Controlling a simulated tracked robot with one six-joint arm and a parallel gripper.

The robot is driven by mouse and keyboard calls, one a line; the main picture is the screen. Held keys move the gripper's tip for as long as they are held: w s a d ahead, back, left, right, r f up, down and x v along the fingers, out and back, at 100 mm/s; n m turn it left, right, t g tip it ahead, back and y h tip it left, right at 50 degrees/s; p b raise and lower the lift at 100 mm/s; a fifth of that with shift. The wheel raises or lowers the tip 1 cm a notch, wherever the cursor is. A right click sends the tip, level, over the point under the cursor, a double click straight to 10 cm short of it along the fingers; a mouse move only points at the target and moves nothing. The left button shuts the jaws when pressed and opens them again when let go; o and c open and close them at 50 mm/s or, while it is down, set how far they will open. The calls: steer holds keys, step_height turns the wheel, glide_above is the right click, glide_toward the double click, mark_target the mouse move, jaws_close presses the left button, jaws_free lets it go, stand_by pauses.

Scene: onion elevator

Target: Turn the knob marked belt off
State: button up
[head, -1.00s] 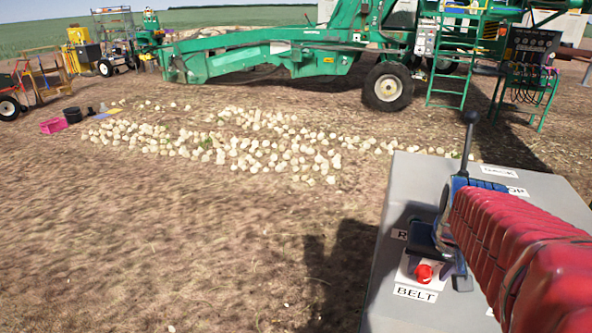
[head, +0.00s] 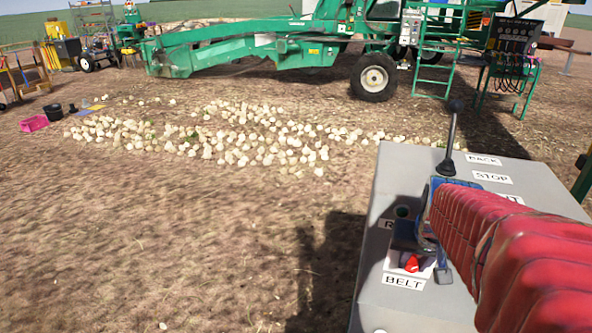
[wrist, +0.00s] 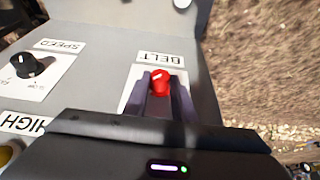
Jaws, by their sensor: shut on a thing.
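The red belt knob (head: 411,263) sits on a white plate on the grey control panel, above the label BELT (head: 404,281). In the wrist view the knob (wrist: 160,82) is between the two dark fingers of my gripper (wrist: 159,88), near their tips. The BELT label (wrist: 161,58) shows just beyond it, upside down. My gripper (head: 424,268) reaches down onto the panel in the head view and is shut on the knob. The fingers hide part of the knob's sides.
The grey panel (head: 440,310) also carries a black lever (head: 451,140), labels STOP (head: 491,177) and BACK, and a dark SPEED knob (wrist: 27,65). Onions (head: 240,140) lie in a strip on the soil. A green machine (head: 250,45) stands behind.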

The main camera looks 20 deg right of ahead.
steer(key=shift+a, duration=0.15)
steer(key=shift+c, duration=1.4)
steer(key=shift+w+a+g+h, duration=0.15)
steer(key=shift+g+h, duration=0.25)
steer(key=shift+h, duration=0.2)
steer(key=shift+w+a+f+n+g+h, duration=0.15)
steer(key=shift+n+g+h, duration=0.3)
steer(key=shift+h, duration=0.25)
steer(key=shift+w+a+f+n+g+h, duration=0.15)
steer(key=shift+f+n+g+h, duration=0.6)
steer(key=shift+h, duration=1.3)
steer(key=shift+w+a+n+g+h, duration=0.15)
steer(key=shift+n+g+h, duration=0.25)
steer(key=shift+g+h, duration=1.2)
steer(key=shift+a+f+n+g+h, duration=0.25)
steer(key=shift+f+n+g+h, duration=0.25)
steer(key=shift+h, duration=1.95)
steer(key=shift+r, duration=0.1)
steer(key=o, duration=1)
steer(key=shift+r, duration=0.1)
